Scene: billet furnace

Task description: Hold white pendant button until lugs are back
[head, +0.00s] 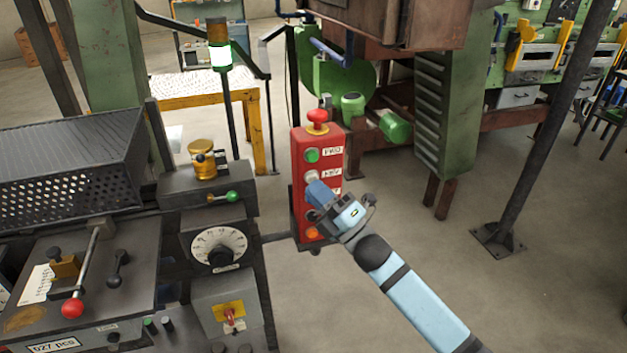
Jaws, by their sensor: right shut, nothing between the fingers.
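The red pendant (299,160) hangs upright near the middle of the head view. It has a red mushroom knob (317,116) on top, a green button (311,155), a white button (311,175) below it, and an orange button (312,233) near the bottom. My right gripper (314,186) is shut and empty, with its fingertips at the lower edge of the white button. I cannot tell whether they press it. The gripper hides the buttons just below the white one. I cannot make out the lugs. My left gripper is not in view.
A machine console (85,265) with levers and a dial (219,247) stands at left. A stack light (220,55) shows a lit white-green section. A dark post (540,130) stands at right. Grey floor (560,260) at lower right is clear.

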